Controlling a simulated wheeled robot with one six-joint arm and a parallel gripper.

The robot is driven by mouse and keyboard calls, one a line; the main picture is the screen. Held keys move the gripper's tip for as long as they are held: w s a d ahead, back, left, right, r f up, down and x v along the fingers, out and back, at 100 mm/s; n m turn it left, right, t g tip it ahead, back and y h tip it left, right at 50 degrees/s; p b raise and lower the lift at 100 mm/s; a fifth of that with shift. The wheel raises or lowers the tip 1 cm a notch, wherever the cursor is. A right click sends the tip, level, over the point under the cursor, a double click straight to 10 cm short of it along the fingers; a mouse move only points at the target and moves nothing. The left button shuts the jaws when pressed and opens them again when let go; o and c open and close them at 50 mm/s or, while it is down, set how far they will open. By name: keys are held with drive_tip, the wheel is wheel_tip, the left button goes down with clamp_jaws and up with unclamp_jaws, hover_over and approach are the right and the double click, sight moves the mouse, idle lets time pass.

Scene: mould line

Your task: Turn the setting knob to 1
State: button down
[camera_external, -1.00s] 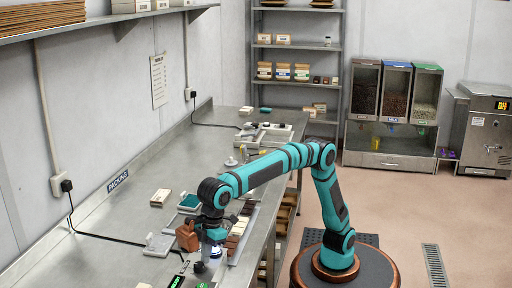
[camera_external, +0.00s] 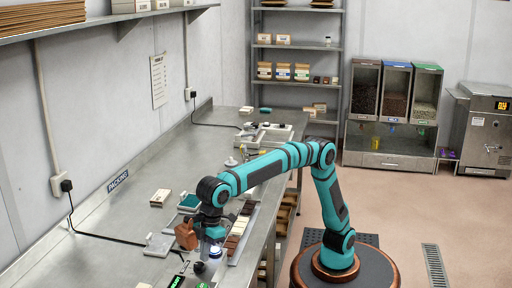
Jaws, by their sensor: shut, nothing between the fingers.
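My arm reaches over the near end of the bench, with its wrist bent down. The gripper appears apart from the knob, but contact is hard to judge. The knob's pointer and its numbers are too small to read. A white and blue round part (camera_external: 215,252) is right beside the knob.
A pale flat plate (camera_external: 158,245) lies left of the gripper, with a black cable along the bench. A tray of brown and pale bars (camera_external: 238,235) lies to the right. A teal-topped box (camera_external: 189,202) and a pale block (camera_external: 160,197) stand behind.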

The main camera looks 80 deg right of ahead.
drive_tip(key=a+v, duration=0.1)
drive_tip(key=v, duration=0.4)
drive_tip(key=shift+w+r, duration=0.25)
drive_tip(key=shift+r, duration=0.3)
drive_tip(key=shift+d, duration=0.1)
drive_tip(key=shift+s+a+f, duration=0.3)
drive_tip(key=shift+s+f, duration=0.05)
drive_tip(key=shift+f, duration=0.65)
drive_tip(key=shift+s+a+f, duration=0.3)
drive_tip(key=shift+s+f, duration=0.05)
drive_tip(key=shift+f, duration=0.65)
drive_tip(key=shift+s+a+f, duration=0.3)
drive_tip(key=shift+s+f, duration=0.05)
drive_tip(key=shift+f, duration=0.65)
drive_tip(key=shift+w+a, duration=0.1)
drive_tip(key=shift+w+d, duration=0.4)
drive_tip(key=shift+w, duration=0.05)
drive_tip(key=shift+w+d, duration=0.2)
drive_tip(key=shift+w, duration=0.4)
drive_tip(key=shift+d, duration=0.15)
